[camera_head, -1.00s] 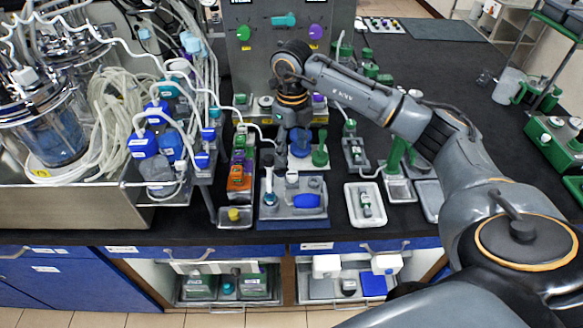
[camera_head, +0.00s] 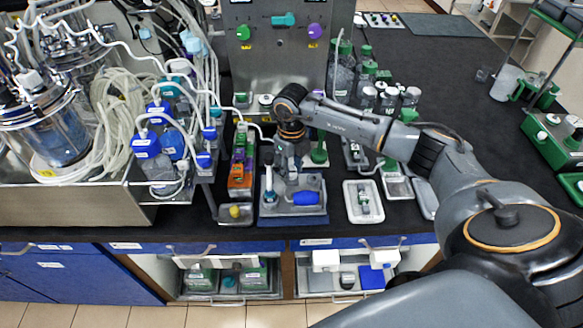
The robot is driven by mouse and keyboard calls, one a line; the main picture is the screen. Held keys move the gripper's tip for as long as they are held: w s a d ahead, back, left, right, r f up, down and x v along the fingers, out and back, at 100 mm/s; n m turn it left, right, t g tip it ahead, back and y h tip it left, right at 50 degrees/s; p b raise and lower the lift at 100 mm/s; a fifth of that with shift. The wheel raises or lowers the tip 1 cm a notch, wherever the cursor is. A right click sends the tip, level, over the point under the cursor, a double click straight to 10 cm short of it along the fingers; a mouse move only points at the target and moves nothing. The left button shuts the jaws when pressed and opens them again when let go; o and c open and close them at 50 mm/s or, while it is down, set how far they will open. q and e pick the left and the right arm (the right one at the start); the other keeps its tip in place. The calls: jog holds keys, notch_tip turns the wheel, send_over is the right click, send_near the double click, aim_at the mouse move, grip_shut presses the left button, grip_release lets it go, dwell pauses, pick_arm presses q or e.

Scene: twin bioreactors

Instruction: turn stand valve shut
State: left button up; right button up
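A small grey-blue stand (camera_head: 293,213) sits near the front edge of the black bench. On it lies a blue, handle-like piece (camera_head: 306,198), which looks like the stand valve, though its exact setting is too small to tell. A white upright fitting (camera_head: 269,180) stands at the stand's left. My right gripper (camera_head: 284,172) points down over the back of the stand, just right of the white fitting and behind and left of the blue piece. Its fingers are small and dark, so I cannot tell whether they are open or touching anything. My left gripper is not in view.
An orange, green and purple rack (camera_head: 240,170) stands close on the left, with a small tray (camera_head: 235,213) in front of it. A white tray (camera_head: 363,201) lies to the right. The control panel (camera_head: 278,60) rises behind. Bottles (camera_head: 388,100) stand beyond my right arm.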

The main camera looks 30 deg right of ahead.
grip_shut()
jog(key=shift+m, duration=0.3)
jog(key=m+b, duration=0.1)
jog(key=m, duration=0.1)
jog(key=shift+m, duration=0.3)
jog(key=m, duration=0.4)
jog(key=shift+m, duration=0.3)
jog(key=m, duration=0.5)
jog(key=shift+b, duration=0.3)
jog(key=shift+r+m, duration=0.1)
jog(key=shift+m, duration=2.4)
